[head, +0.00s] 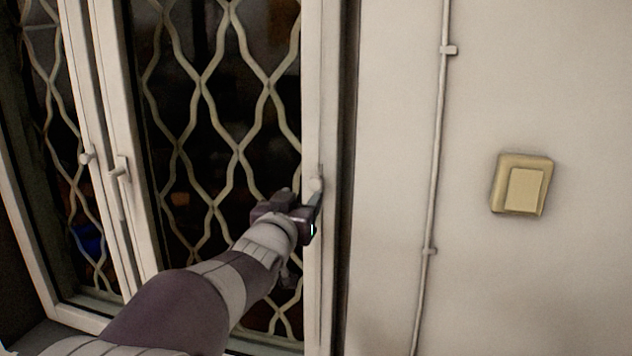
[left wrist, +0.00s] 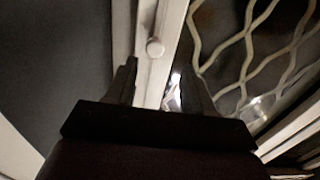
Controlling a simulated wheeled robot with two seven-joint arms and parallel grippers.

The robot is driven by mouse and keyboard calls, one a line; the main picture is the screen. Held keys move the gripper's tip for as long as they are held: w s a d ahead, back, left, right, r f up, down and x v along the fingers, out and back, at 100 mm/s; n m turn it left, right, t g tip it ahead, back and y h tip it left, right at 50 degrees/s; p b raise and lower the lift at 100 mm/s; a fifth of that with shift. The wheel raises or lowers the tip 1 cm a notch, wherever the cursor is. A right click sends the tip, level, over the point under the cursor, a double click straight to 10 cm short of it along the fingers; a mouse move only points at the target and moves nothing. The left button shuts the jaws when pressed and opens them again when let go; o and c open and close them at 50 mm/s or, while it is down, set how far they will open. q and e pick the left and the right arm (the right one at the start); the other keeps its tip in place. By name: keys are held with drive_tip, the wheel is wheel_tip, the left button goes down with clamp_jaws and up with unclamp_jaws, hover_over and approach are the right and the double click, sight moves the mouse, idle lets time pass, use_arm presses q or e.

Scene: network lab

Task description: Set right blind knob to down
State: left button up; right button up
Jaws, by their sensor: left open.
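The right blind knob (head: 316,184) is a small pale round knob on the white right-hand window frame. It also shows in the left wrist view (left wrist: 155,48), just beyond the fingertips. My left gripper (head: 310,203) is close to the frame at the knob, a little below it in the head view. In the left wrist view the left gripper (left wrist: 158,78) is open and empty, one finger on either side of the white frame strip that carries the knob. I cannot tell whether a finger touches the frame. My right gripper is not in view.
A window with a wavy metal grille (head: 195,130) fills the left. Another pale knob (head: 87,157) and a window handle (head: 120,170) are on the left frames. A thin pipe (head: 436,150) and a yellowish wall switch (head: 524,190) are on the wall at right.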

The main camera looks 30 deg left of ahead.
sight(315, 185)
use_arm(q)
drive_tip(key=x, duration=0.2)
drive_tip(key=p+x, duration=0.1)
drive_tip(key=x, duration=0.2)
drive_tip(key=d+p+x, duration=0.1)
drive_tip(key=x, duration=0.1)
drive_tip(key=shift+w+a, duration=0.1)
drive_tip(key=shift+w, duration=0.3)
drive_tip(key=shift+w+a, duration=0.35)
drive_tip(key=shift+w, duration=0.05)
drive_tip(key=shift+w+d, duration=0.1)
drive_tip(key=shift+d, duration=0.1)
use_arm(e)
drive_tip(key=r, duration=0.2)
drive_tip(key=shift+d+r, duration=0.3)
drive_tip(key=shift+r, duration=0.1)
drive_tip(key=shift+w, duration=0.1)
